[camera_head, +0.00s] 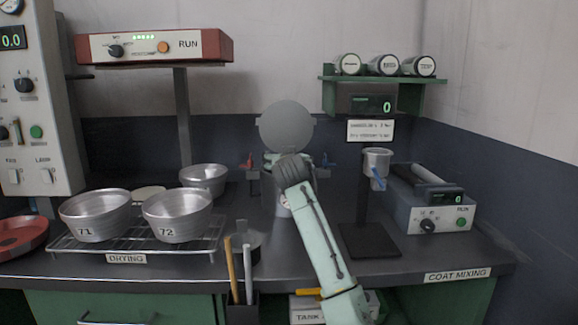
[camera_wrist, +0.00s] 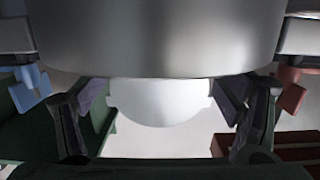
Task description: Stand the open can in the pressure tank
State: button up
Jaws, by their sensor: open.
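The pressure tank (camera_head: 284,203) stands at the middle of the bench, mostly hidden behind my arm. A round grey disc (camera_head: 286,126), seemingly its raised lid, stands above it. My gripper (camera_head: 290,166) is over the tank in the head view. In the wrist view my gripper (camera_wrist: 160,118) has its fingers spread, with nothing clearly between them. A broad silver cylinder wall (camera_wrist: 155,35) fills the top of that view; I cannot tell whether it is the can or part of the tank.
Bowls 71 (camera_head: 95,215) and 72 (camera_head: 177,215) sit on the drying rack (camera_head: 137,246) at left. A cup on a stand (camera_head: 376,163) and a mixer (camera_head: 430,208) are at right. A tool holder (camera_head: 242,306) is near the front edge.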

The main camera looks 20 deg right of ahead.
jog(key=b+v, duration=0.2)
jog(key=v, duration=0.8)
jog(key=shift+s, duration=0.3)
jog(key=shift+f, duration=0.15)
